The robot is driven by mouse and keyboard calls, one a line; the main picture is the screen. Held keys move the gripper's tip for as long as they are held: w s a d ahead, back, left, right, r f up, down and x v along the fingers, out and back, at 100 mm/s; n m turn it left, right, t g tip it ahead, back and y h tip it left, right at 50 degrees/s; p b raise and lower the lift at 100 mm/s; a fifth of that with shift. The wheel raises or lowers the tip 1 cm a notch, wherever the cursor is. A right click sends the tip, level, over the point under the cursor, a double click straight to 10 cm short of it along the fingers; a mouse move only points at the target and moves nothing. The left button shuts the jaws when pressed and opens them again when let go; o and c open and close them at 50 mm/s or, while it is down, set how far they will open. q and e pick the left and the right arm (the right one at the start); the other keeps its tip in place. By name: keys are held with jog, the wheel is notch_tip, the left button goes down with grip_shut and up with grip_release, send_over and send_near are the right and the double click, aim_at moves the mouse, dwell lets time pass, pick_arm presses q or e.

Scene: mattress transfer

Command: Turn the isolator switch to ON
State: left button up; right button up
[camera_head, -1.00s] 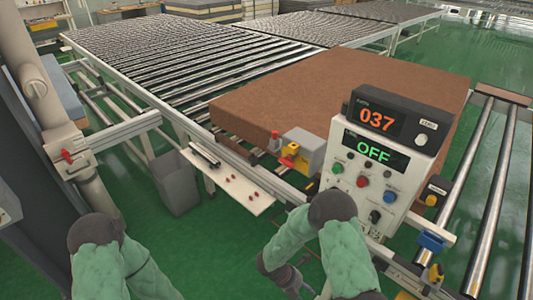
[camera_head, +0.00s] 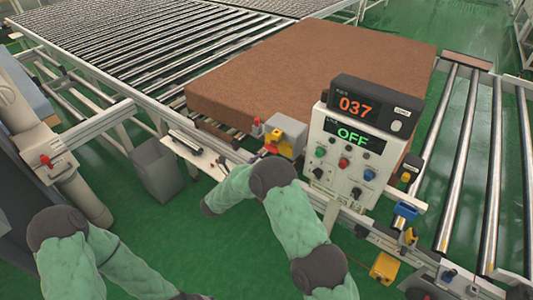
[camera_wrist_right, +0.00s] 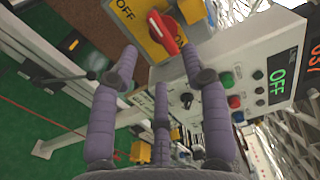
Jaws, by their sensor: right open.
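The isolator switch is a yellow plate (camera_wrist_right: 141,16) with a red rotary handle (camera_wrist_right: 166,33) on a grey box. In the head view its yellow and red front (camera_head: 271,141) shows left of the control panel. In the right wrist view the handle lies at a slant, with OFF lettering beside it. My right gripper (camera_wrist_right: 160,62) is open, its purple-grey fingers spread below and either side of the handle, nothing between them. I cannot tell whether a finger touches it. In the head view my right forearm reaches towards the switch. My left gripper is out of view.
The control panel (camera_head: 328,165) stands right of the switch, its displays reading 037 and OFF. A brown mattress (camera_head: 310,70) lies behind on the roller conveyor (camera_head: 130,50). A grey bin (camera_head: 158,170) stands on the green floor, left of my right arm.

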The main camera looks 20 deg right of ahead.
aim_at(273, 146)
jog(key=x, duration=0.6)
jog(key=shift+d, duration=0.15)
grip_shut()
